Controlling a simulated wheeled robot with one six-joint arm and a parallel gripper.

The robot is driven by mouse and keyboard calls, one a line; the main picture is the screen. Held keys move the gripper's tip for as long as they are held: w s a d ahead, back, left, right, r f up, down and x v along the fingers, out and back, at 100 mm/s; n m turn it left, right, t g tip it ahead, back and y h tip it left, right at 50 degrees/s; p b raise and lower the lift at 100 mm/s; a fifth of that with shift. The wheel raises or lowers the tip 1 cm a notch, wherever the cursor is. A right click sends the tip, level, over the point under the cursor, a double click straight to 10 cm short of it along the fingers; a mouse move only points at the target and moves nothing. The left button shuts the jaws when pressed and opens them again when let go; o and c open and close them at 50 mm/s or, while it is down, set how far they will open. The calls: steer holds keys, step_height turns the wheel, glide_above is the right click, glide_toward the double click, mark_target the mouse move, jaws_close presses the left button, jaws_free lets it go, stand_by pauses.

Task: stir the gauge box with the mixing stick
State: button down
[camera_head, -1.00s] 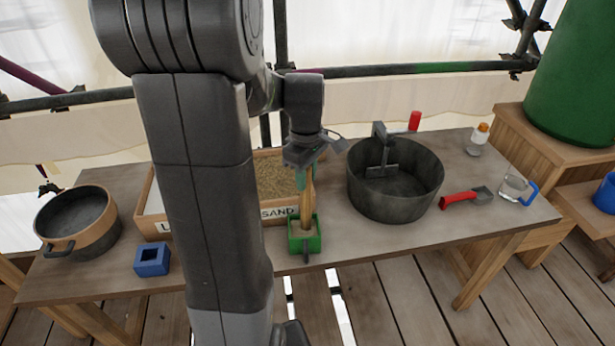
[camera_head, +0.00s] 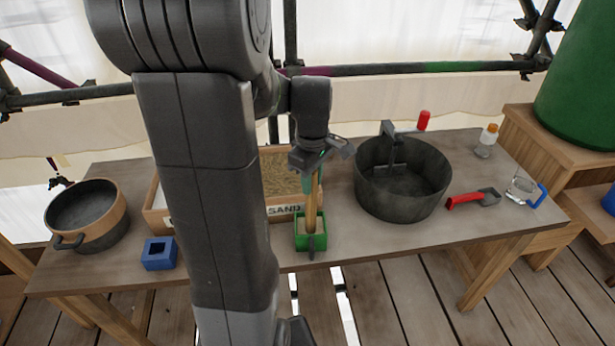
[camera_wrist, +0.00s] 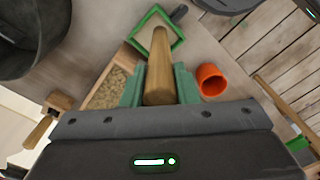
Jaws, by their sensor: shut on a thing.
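The mixing stick (camera_head: 311,206) is a wooden rod held near its top in my gripper (camera_head: 314,172). It also shows in the wrist view (camera_wrist: 159,70) between the two green fingers (camera_wrist: 158,88). Its lower end is inside the gauge box (camera_head: 312,241), a small green open box on the front part of the table. The wrist view shows the box's green rim (camera_wrist: 150,20) around the stick's far end. In the head view the stick stands nearly upright. The contents of the box are mostly hidden.
A large grey pot with a crank (camera_head: 402,190) stands right of the box. A red-handled scoop (camera_head: 472,198), glass jug (camera_head: 521,188) and bottle (camera_head: 486,141) lie further right. The sand tray (camera_head: 284,210) is behind. A blue block (camera_head: 159,254) and pan (camera_head: 88,216) are left.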

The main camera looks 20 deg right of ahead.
steer(key=shift+d, duration=0.4)
steer(key=shift+w+d, duration=0.3)
steer(key=shift+w, duration=0.1)
steer(key=shift+w+a+p, duration=0.2)
steer(key=shift+a, duration=0.45)
steer(key=shift+w+a+p, duration=0.15)
steer(key=shift+a+p, duration=0.05)
steer(key=shift+a, duration=0.4)
step_height(320, 180, up, 11)
steer(key=p, duration=0.9)
steer(key=shift+f, duration=0.1)
